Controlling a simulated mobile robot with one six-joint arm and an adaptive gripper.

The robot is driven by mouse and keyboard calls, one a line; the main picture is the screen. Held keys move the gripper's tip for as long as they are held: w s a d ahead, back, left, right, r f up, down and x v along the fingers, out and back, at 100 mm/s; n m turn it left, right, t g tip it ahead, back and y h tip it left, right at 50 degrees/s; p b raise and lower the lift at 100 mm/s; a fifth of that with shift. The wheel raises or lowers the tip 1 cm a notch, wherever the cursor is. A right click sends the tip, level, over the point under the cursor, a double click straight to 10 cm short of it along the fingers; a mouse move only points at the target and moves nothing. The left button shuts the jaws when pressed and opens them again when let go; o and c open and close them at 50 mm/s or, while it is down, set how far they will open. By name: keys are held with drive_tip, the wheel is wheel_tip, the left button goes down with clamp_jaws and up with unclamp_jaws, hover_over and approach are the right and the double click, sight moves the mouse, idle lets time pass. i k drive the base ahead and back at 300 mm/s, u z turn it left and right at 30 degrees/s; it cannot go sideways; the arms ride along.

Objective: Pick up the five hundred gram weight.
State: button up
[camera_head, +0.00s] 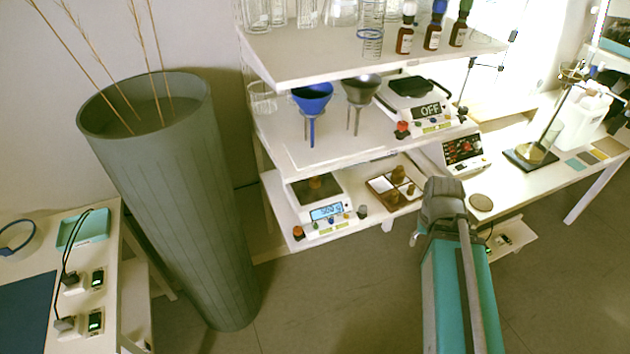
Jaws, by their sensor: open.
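A wooden weight box (381,184) lies on the lower shelf, right of a white scale. Several small weights stand in it, the tallest being a brass-coloured weight (398,174). I cannot read any mark, so I cannot tell which one is the five hundred gram weight. A small grey piece (362,212) stands apart, between the scale and the box. My teal and grey arm rises from the bottom right and ends in view at a grey joint, just right of the box. My gripper does not show.
The lower scale (318,200) has a lit display. The middle shelf (300,150) above holds a blue funnel (312,98), a grey funnel (361,88) and another scale (415,104). A tall grey-green bin (180,190) stands left. Floor in front is clear.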

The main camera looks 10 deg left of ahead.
sight(314, 182)
drive_tip(key=k, duration=1.3)
drive_tip(key=u, duration=0.55)
drive_tip(key=i, duration=1.15)
drive_tip(key=z, duration=0.05)
